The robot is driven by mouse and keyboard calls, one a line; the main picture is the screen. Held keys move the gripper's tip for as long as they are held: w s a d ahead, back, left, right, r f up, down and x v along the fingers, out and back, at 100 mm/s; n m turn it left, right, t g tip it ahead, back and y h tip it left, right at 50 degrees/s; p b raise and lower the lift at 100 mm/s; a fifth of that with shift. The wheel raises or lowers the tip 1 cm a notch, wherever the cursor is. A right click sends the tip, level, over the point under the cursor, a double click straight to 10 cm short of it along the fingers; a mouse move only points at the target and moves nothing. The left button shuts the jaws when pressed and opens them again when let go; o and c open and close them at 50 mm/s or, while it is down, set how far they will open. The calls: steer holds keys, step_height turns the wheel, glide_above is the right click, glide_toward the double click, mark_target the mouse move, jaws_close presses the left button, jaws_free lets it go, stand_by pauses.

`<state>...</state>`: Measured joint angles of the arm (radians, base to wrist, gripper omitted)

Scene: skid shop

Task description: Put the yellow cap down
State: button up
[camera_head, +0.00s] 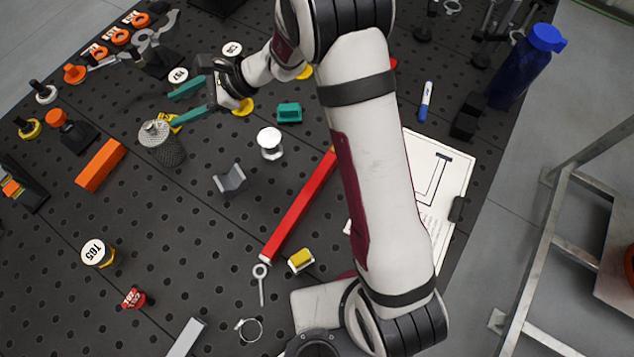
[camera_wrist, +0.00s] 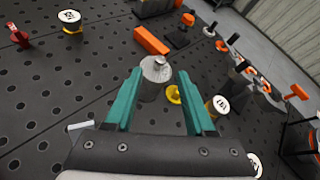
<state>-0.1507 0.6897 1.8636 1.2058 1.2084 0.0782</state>
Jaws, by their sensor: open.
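The yellow cap (camera_wrist: 173,94) shows between my fingers in the wrist view, low on the dark perforated bench top, close beside a grey knurled cylinder. In the head view, the cap (camera_head: 175,119) is partly hidden by a finger. My gripper (camera_head: 172,110) is open, its two teal fingers apart and reaching left toward the cylinder. In the wrist view, the gripper (camera_wrist: 159,75) shows nothing clamped between the fingers. I cannot tell whether the cap touches a finger. Other yellow pieces (camera_head: 243,107) lie under the wrist.
The knurled cylinder (camera_head: 162,143) stands just ahead of the fingertips. An orange block (camera_head: 101,165), a white spool (camera_head: 270,143), a teal block (camera_head: 289,112) and a grey V-block (camera_head: 229,180) stand around. A red bar (camera_head: 298,210) lies in the middle. The lower left has free room.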

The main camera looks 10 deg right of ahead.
steer(key=s+d+r+n+g+h, duration=0.1)
steer(key=s+d+r+n+h, duration=0.2)
steer(key=s+d, duration=0.3)
steer(key=s+d+r+n+g+h, duration=0.1)
steer(key=s+d+r+n+h, duration=0.2)
steer(key=s, duration=1.1)
steer(key=d+r+n, duration=0.2)
steer(key=d, duration=0.2)
steer(key=shift+s+n+g, duration=0.4)
steer(key=shift+o, duration=0.4)
steer(key=s+d+f+n+h, duration=0.1)
steer(key=s+d+h, duration=0.3)
steer(key=s+d, duration=0.4)
steer(key=shift+s+d+f+n+t+h, duration=0.2)
steer(key=shift+d+f+n+t+h, duration=0.2)
steer(key=shift+d+n, duration=0.35)
steer(key=shift+w, duration=0.1)
